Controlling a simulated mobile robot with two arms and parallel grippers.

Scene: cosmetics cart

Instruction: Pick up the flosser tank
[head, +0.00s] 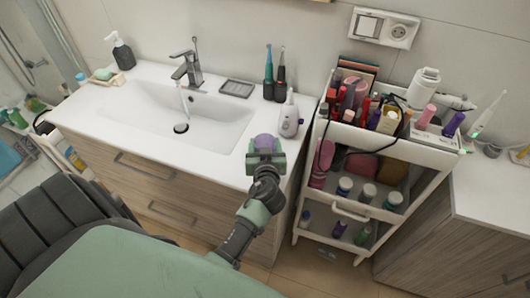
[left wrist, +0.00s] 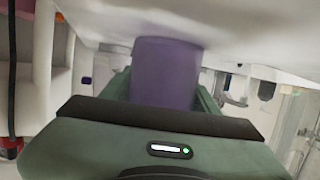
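My left gripper (head: 266,157) is around the tank, one finger on each side. Whether the fingers press on it cannot be told. My right gripper is not in view.
The sink basin (head: 178,115) and faucet (head: 187,69) are to the left.

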